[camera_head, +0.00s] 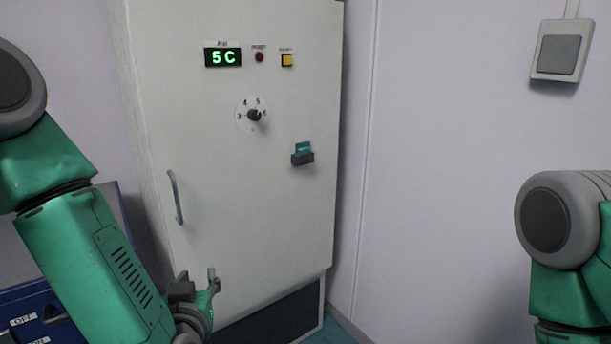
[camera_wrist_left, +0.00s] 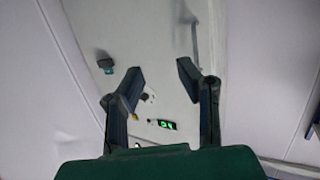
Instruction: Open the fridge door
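The fridge (camera_head: 230,190) is a tall pale cabinet with its door shut. Its curved grey handle (camera_head: 175,197) is upright on the left side of the door. My left gripper (camera_head: 198,275) is just below and slightly right of the handle in the head view, apart from it. In the left wrist view the gripper (camera_wrist_left: 158,72) has its two fingers spread with nothing between them. The handle (camera_wrist_left: 194,38) shows there beyond the fingertips, and the fridge door (camera_wrist_left: 145,35) fills the middle. My right arm shows at the right edge of the head view; its gripper is out of view.
A blue unit (camera_head: 40,310) stands left of the fridge. A wall switch (camera_head: 562,52) is at upper right.

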